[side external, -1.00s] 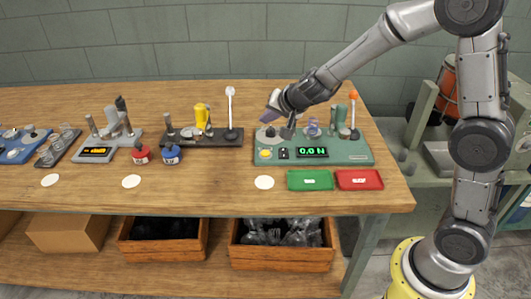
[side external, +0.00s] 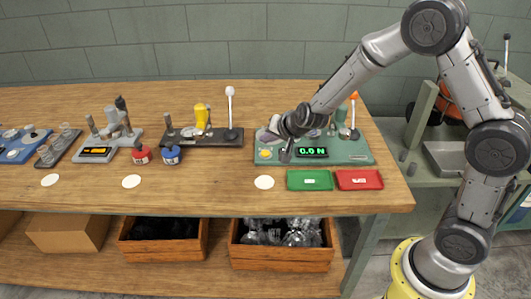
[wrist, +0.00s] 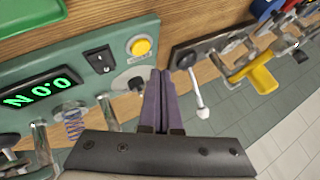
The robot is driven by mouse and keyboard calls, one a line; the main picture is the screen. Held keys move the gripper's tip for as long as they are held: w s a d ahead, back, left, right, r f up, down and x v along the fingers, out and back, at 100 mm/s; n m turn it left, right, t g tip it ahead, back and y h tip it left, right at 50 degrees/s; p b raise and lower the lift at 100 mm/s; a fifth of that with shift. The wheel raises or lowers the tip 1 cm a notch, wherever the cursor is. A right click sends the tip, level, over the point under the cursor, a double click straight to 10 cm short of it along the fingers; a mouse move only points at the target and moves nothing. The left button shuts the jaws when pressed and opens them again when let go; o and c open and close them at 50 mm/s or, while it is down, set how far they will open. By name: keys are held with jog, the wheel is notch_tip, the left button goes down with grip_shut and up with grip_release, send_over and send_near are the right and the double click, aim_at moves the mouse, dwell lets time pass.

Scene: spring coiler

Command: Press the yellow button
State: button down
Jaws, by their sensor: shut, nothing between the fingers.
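The yellow button (side external: 265,154) is on the front left corner of the green machine (side external: 345,153). My gripper (side external: 267,137) is over the left part of the green machine, close behind the button in the side view. In the wrist view my gripper (wrist: 158,74) has its two purple fingers shut together with nothing between them. The fingertips look apart from the button. The machine's display (side external: 311,152) reads 0.0 N.
A black rocker switch (wrist: 100,58) is beside the button. A coil spring (wrist: 73,125) and metal posts stand near the gripper. A white-knobbed lever (side external: 230,92) rises from the dark machine to the left. Green (side external: 309,188) and red (side external: 359,187) trays lie in front.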

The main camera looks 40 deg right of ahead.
aim_at(267, 155)
jog(key=shift+f, duration=0.95)
jog(key=shift+f, duration=0.2)
dwell(1.3)
jog(key=shift+f, duration=0.25)
jog(key=shift+f, duration=0.4)
dwell(0.8)
jog(key=shift+r, duration=0.8)
jog(key=shift+r, duration=2.5)
